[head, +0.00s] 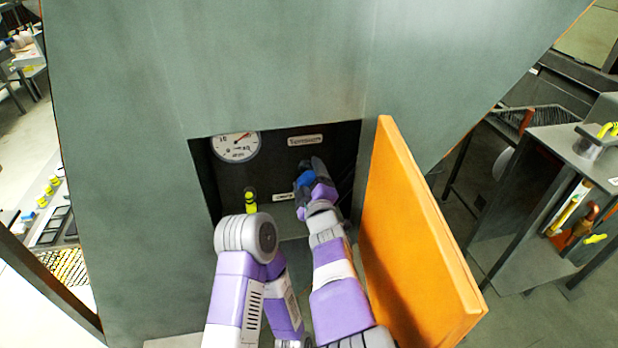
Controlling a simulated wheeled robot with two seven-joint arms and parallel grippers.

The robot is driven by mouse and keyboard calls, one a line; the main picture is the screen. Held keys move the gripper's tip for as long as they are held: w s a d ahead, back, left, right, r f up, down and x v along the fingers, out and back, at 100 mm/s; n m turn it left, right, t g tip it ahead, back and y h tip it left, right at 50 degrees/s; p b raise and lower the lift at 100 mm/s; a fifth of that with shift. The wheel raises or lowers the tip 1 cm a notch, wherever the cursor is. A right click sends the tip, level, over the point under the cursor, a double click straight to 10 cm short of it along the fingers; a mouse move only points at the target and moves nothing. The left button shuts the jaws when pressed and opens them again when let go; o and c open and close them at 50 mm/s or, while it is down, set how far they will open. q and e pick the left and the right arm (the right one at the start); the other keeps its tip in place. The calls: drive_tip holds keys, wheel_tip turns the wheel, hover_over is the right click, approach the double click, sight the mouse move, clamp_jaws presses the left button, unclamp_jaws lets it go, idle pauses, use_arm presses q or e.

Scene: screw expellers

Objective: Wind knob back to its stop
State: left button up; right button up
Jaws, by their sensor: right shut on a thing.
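In the head view, my right gripper (312,174) reaches into the dark recess in the grey-green machine. Its dark fingers are shut at a small blue piece, which looks like the knob (304,180). The fingers and wrist cover much of it, so its turn angle and its stop cannot be seen. Of my left arm, only purple and white links and a big grey joint show in front of the recess at the lower left. My left gripper is not visible.
An orange door (410,240) stands open on the recess's right side, close to my right arm. A dial gauge (235,147), a label plate (305,140) and a yellow-green handle (250,201) are inside the recess. A grey cabinet (545,200) stands at the right.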

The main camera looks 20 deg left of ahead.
drive_tip(key=shift+n, duration=2.1)
drive_tip(key=shift+f, duration=0.1)
drive_tip(key=o, duration=1)
